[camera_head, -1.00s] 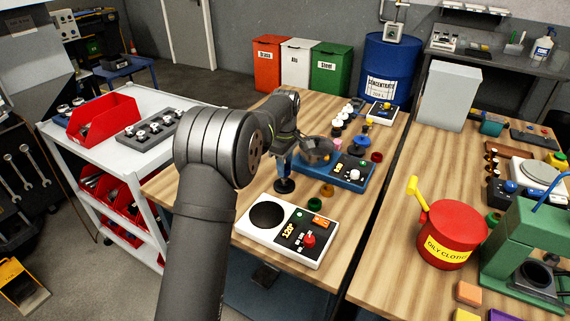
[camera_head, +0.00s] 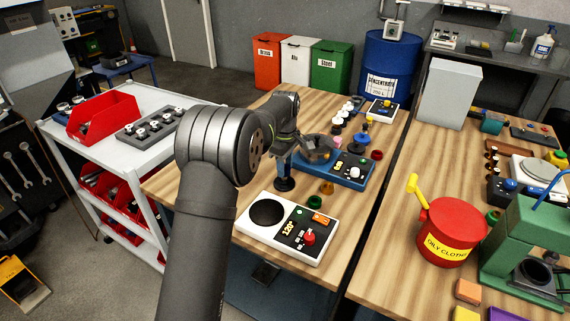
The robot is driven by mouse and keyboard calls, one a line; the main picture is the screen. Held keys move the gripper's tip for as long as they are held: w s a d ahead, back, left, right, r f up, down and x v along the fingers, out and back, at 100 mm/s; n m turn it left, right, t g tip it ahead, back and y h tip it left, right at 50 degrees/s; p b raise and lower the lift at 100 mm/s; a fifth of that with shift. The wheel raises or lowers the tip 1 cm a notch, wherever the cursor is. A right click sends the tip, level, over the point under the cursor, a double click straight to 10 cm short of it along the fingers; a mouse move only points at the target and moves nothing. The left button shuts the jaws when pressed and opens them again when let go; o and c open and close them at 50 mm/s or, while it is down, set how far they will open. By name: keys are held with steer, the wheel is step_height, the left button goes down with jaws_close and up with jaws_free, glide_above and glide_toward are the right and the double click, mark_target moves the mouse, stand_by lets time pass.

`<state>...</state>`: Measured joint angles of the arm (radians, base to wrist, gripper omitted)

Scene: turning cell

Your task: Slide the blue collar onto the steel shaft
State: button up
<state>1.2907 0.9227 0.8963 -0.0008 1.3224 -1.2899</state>
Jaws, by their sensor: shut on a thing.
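My gripper (camera_head: 321,153) hangs over the left part of the blue control box, in the middle of the left wooden table. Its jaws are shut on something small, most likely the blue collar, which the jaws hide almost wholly. A slim upright post on a round black base (camera_head: 285,184), seemingly the steel shaft (camera_head: 284,166), stands just left of the gripper. My forearm and wrist cover part of its top. The gripper looks to be right of the post; their distance in depth is hard to tell.
The blue control box (camera_head: 354,183) lies beneath and right of the gripper. A white panel (camera_head: 262,241) with a black disc lies in front. A green ring (camera_head: 314,202) and brown ring (camera_head: 327,188) lie between. A red oily-cloths can (camera_head: 450,232) stands on the right table.

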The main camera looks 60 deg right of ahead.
steer(key=o, duration=1.6)
steer(key=shift+c, duration=0.2)
steer(key=shift+r, duration=3.75)
steer(key=shift+f, duration=3.3)
steer(key=shift+r, duration=0.1)
steer(key=shift+r, duration=3.05)
